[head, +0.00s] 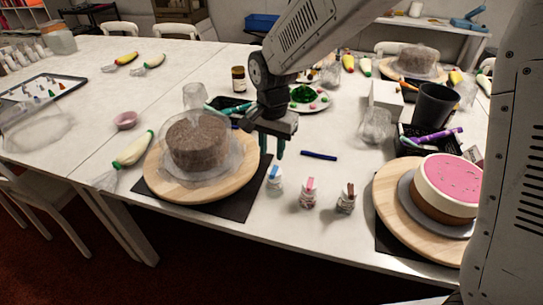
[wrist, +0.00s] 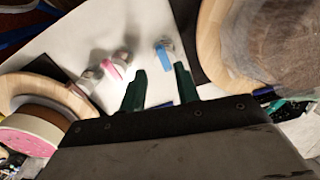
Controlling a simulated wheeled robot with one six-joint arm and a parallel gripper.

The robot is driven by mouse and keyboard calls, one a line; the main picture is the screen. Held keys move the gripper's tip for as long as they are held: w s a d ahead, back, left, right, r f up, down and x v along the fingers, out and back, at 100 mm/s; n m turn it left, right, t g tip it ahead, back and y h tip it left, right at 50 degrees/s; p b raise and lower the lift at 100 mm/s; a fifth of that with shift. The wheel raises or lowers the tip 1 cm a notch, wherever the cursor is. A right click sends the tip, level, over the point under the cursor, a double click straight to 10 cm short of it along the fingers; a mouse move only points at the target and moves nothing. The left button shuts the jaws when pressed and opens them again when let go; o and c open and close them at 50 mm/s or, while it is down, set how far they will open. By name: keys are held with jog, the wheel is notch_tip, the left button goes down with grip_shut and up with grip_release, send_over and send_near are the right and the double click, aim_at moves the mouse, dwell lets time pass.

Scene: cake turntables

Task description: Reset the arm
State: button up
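My gripper (head: 272,156) hangs fingers-down over the white table (head: 250,225), in the gap between the two cake turntables. In the wrist view its two green fingers (wrist: 160,74) are spread apart with nothing between them, so it is open and empty. A small bottle with a blue top (head: 274,180) stands on the table just in front of the fingers, apart from them. It also shows beyond the fingertips in the wrist view (wrist: 164,55). Similar bottles with a pink top (head: 309,190) and a brown top (head: 346,197) stand to its right.
A brown cake (head: 200,140) stands on the left wooden turntable (head: 165,185). A pink-topped cake (head: 450,180) stands on the right turntable (head: 393,190). A blue pen (head: 318,155), a clear cup (head: 375,125) and a black cup (head: 435,104) are nearby. The far-left table has free room.

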dwell(0.5)
jog(key=shift+s+d+n, duration=0.1)
jog(key=shift+s+n, duration=0.05)
jog(key=shift+n, duration=0.35)
jog(key=s+d+r+n, duration=0.1)
jog(key=s+d+r, duration=0.3)
jog(key=s+d, duration=0.3)
jog(key=s+d+r+n+t, duration=0.1)
jog(key=s+d+r+n, duration=0.1)
jog(key=s+d+r, duration=0.3)
jog(key=s+d+r+n, duration=0.2)
jog(key=s+d+r, duration=0.3)
jog(key=s+d, duration=0.6)
jog(key=s, duration=0.3)
jog(key=shift+r, duration=0.15)
jog(key=shift+s, duration=0.1)
